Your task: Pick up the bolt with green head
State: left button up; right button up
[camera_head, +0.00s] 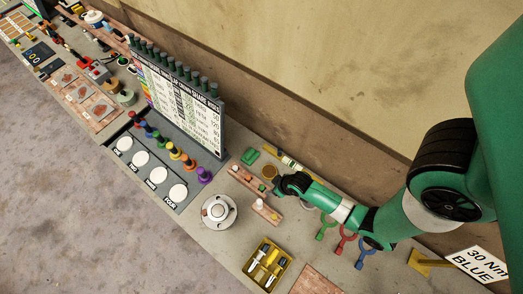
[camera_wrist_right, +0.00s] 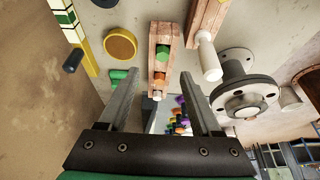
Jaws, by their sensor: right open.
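The bolt with a green head (camera_wrist_right: 162,54) stands in a small wooden block (camera_wrist_right: 152,35), in line with an orange head (camera_wrist_right: 160,77) and a whitish one. In the head view the wooden block (camera_head: 241,174) lies on the bench, left of my right gripper (camera_head: 277,185); its bolt heads are too small to tell apart surely. In the right wrist view my right gripper (camera_wrist_right: 160,78) is open and empty. The row of bolts shows between its two fingers, with the green head just beyond the fingertips. My left gripper is out of view.
A second wooden block (camera_wrist_right: 201,18) with a white peg (camera_wrist_right: 208,62) lies beside the first. A grey round flange (camera_head: 219,211), a yellow tray (camera_head: 259,279) and a green block (camera_head: 250,154) are near. Colored knobs stand before an upright chart board (camera_head: 180,95).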

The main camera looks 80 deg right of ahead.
jog(key=b, duration=0.3)
send_near(262, 188)
notch_tip(262, 188, down, 3)
jog(key=shift+w+d+f, duration=0.25)
jog(key=shift+d+f, duration=0.1)
jog(key=shift+d, duration=0.15)
jog(key=x, duration=0.2)
jog(key=b+x, duration=0.1)
jog(key=x, duration=0.2)
jog(key=shift+w+a, duration=0.1)
jog(key=shift+w, duration=0.25)
jog(key=shift+r, duration=0.1)
grip_shut()
